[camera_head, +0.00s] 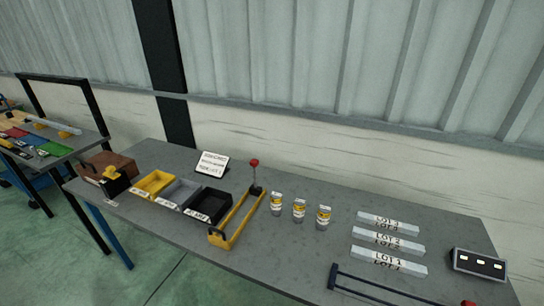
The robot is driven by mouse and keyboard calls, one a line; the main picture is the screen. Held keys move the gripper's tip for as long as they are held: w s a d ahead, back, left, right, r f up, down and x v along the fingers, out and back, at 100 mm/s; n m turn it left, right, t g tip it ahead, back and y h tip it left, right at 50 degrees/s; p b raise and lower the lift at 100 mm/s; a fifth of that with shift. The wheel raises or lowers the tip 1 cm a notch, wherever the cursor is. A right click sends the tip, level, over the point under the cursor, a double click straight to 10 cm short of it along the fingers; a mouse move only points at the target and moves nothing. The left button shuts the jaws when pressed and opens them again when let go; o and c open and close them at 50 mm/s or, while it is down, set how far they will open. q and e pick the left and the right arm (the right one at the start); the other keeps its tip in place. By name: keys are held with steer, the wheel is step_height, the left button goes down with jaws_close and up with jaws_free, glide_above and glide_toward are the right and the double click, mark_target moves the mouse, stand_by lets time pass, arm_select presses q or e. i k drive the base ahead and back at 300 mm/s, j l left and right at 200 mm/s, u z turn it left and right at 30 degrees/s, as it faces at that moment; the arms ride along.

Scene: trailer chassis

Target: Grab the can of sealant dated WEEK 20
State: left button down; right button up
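Three white cans with yellow bands stand upright in a row on the grey workbench (290,248): a left can (276,204), a middle can (299,210) and a right can (323,217). Each carries a label, but the print is too small to read, so I cannot tell which is dated WEEK 20. Neither of my grippers is in view.
Yellow, grey and black bins (206,205) and a yellow frame (236,225) stand left of the cans. Lot-marked bars (388,250) and a dark box (479,264) lie right. A sign (212,163) stands behind. A dark bar frame (370,285) is at the front right.

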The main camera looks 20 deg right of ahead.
mark_target(324, 210)
steer(key=k+z, duration=0.25)
steer(key=z, duration=0.15)
steer(key=k+l+z, duration=0.1)
steer(key=z, duration=0.3)
steer(key=k+l+z, duration=0.2)
steer(key=z, duration=0.2)
steer(key=k, duration=0.1)
